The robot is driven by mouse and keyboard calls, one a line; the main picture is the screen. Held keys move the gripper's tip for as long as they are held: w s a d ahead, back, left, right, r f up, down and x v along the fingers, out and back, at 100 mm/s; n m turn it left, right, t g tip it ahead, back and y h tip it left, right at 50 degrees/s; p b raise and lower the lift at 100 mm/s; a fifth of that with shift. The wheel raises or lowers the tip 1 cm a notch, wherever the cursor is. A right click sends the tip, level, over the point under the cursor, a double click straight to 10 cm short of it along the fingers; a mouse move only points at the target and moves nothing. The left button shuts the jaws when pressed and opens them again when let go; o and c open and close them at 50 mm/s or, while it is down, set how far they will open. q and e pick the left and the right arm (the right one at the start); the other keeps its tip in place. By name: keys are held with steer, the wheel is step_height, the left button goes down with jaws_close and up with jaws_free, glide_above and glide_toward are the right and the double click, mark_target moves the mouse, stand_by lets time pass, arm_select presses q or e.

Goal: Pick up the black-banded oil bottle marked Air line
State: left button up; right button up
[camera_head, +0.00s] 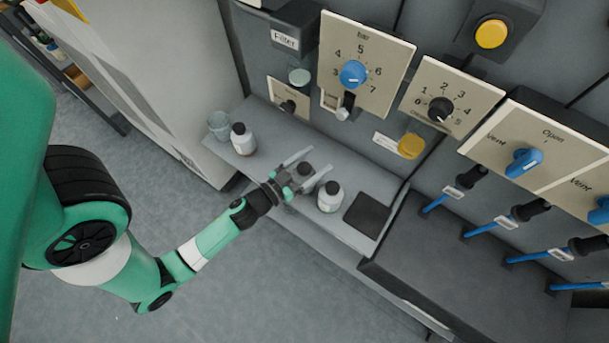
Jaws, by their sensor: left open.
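Three small bottles with dark caps are on the grey shelf (366,176). A white one (243,143) is at the left, and another white one (329,201) is at the right. The third bottle (306,171) is between them, mostly hidden by my left gripper (318,160). My left gripper is open, its fingers on either side of this middle bottle; I cannot tell whether they touch it. Bands and label writing are too small to read, so I cannot tell which bottle is marked Air line. My right gripper is not in view.
A grey cup (219,125) stands by the left bottle. A dark square pad (366,215) lies right of the right bottle. Behind rises a panel with a blue knob (353,73), a black knob (440,109) and a yellow button (491,34). Blue-handled levers are at the right.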

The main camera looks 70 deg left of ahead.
arm_select(q)
steer(key=shift+s, duration=0.15)
steer(key=shift+c, duration=0.2)
jaws_close()
stand_by(1.1)
